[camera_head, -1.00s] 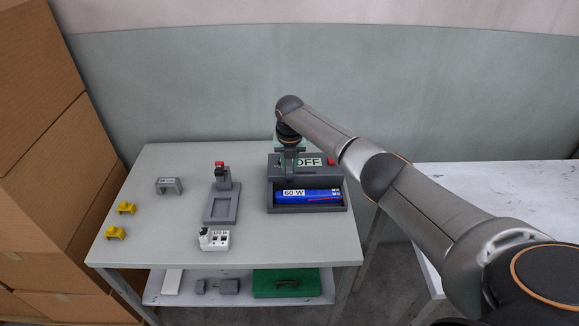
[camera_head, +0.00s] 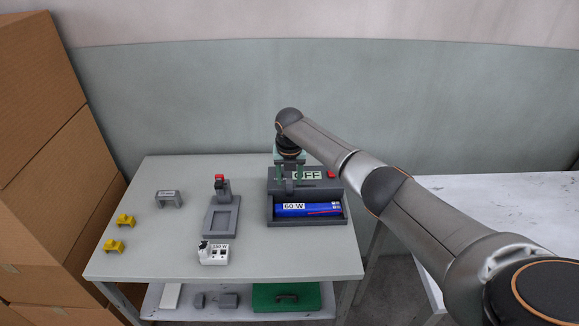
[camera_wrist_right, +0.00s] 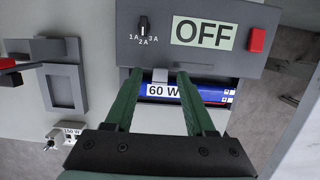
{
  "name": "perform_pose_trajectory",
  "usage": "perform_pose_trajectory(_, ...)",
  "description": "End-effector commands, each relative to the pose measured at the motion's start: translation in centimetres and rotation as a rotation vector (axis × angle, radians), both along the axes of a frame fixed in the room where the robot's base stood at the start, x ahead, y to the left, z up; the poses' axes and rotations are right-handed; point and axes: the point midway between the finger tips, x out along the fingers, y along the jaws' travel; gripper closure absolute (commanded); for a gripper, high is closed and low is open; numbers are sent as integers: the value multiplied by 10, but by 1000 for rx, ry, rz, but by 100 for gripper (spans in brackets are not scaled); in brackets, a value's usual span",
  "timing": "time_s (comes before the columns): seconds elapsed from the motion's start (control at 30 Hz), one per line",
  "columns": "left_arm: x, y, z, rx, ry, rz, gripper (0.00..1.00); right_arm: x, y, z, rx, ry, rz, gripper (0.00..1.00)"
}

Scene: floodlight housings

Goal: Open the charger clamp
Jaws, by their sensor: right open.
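The charger (camera_head: 272,214) is a dark grey box at the back right of the table, with an OFF display, a red button and a current knob (camera_wrist_right: 143,26). A blue 60 W battery (camera_head: 318,210) lies in its front trough. A small grey upright part, apparently the charger clamp (camera_head: 289,187), stands at the trough's left half; it also shows in the wrist view (camera_wrist_right: 160,75) above the battery label. My right gripper (camera_wrist_right: 159,78) is open, its green fingers on either side of this part. I cannot tell whether they touch it. My left gripper is out of view.
A grey fixture (camera_head: 208,228) with a red-tipped post stands left of the charger. A white module (camera_head: 213,255) lies in front of it. A grey bracket (camera_head: 168,199) and two yellow pieces (camera_head: 125,220) are at the left. Cardboard boxes (camera_head: 50,170) stand beside the table.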

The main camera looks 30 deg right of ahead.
Motion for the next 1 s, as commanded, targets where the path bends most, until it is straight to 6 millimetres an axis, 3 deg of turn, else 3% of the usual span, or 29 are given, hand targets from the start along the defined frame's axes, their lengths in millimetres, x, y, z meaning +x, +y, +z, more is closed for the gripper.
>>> perform_pose_trajectory(0.6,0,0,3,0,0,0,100,-19,11,107,0,-1,0,45)
perform_pose_trajectory(1.0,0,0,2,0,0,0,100,-21,12,118,-1,1,0,45)
